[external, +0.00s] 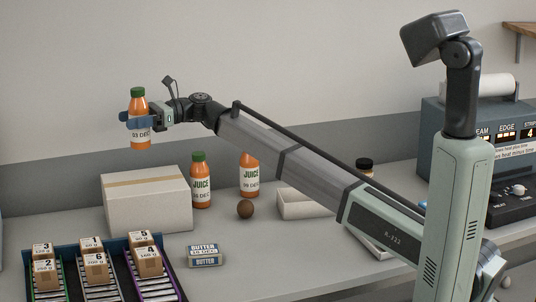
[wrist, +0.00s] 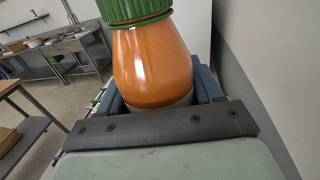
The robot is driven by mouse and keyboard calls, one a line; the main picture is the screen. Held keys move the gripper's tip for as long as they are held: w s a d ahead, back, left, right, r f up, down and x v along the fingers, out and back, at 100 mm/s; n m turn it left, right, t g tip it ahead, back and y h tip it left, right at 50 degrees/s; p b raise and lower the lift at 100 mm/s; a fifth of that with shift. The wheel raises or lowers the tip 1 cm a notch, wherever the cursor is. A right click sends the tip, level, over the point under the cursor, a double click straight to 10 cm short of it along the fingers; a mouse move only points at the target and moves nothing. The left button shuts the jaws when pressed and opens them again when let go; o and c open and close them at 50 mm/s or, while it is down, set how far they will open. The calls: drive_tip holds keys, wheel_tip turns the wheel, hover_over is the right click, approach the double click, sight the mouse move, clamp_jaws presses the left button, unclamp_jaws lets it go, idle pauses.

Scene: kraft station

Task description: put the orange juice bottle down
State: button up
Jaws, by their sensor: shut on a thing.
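My gripper (external: 137,121) is shut on an orange juice bottle (external: 139,102) with a green cap. The bottle is upright and held in the air, above and behind the closed cardboard box. In the wrist view the same bottle (wrist: 150,68) fills the middle, between the blue fingers of my gripper (wrist: 160,92). Its lower part is hidden there by the gripper body. Two more juice bottles stand on the table: one (external: 201,182) just right of the box, and another (external: 249,175) further right, its top partly hidden by my arm.
A cardboard box (external: 146,200) stands left of the standing bottles. A brown ball (external: 245,209), a butter pack (external: 205,256) and a white tray (external: 305,207) are on the table (external: 270,270). A rack (external: 62,250) of small numbered boxes is front left. The front middle is clear.

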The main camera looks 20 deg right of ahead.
drive_tip(key=shift+w+f, duration=0.1)
drive_tip(key=shift+f, duration=4.9)
drive_tip(key=shift+f, duration=0.15)
drive_tip(key=o, duration=1.3)
drive_tip(key=shift+r, duration=0.2)
drive_tip(key=d, duration=0.4)
drive_tip(key=w+d, duration=0.1)
drive_tip(key=d, duration=0.3)
drive_tip(key=w+d, duration=0.1)
drive_tip(key=d, duration=0.2)
drive_tip(key=shift+d, duration=0.4)
